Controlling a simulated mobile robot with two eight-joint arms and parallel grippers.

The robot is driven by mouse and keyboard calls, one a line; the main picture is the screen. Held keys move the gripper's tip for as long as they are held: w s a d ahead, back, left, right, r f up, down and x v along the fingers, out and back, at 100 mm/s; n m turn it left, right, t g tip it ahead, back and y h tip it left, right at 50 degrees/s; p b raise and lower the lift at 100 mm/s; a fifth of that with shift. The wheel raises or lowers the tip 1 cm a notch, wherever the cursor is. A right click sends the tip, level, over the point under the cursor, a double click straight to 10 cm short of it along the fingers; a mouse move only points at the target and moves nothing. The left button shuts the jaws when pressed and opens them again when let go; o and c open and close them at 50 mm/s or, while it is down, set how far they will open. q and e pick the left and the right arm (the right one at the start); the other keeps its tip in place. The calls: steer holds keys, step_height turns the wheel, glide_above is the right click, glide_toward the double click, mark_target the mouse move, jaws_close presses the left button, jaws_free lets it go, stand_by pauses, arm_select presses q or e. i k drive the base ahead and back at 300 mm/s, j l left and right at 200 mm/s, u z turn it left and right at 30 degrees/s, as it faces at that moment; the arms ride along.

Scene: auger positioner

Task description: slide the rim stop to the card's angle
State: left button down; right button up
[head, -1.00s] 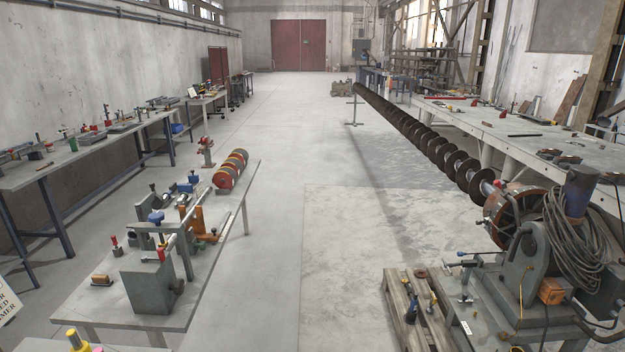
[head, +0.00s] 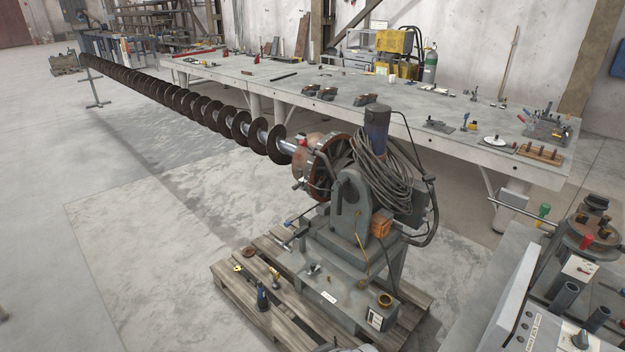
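The positioner (head: 349,217) is a grey machine in the middle of the head view. Its round brown faceplate (head: 328,160) faces left and bears the end of a long dark auger (head: 208,110). A small red-and-white piece (head: 302,183) sits at the faceplate's lower left rim; I cannot tell for sure that it is the rim stop. A small white label (head: 329,297) lies on the machine's base, and a white card-like plate (head: 376,319) stands at its front right corner. Any writing or angle is too small to read. Neither gripper is in view.
The machine stands on a wooden pallet (head: 235,297) with a drill and small tools. A long bench (head: 410,105) runs behind it. A grey bench (head: 520,235) with equipment is at the lower right. The floor (head: 130,235) on the left is clear.

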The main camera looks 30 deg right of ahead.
mark_target(301, 181)
steer(key=i+z, duration=0.3)
steer(key=z, duration=0.2)
steer(key=i+z, duration=0.25)
steer(key=z, duration=0.25)
steer(key=i+j+z, duration=0.15)
steer(key=z, duration=0.35)
steer(key=i+j+z, duration=0.15)
steer(key=i+z, duration=0.2)
steer(key=i+j+z, duration=0.3)
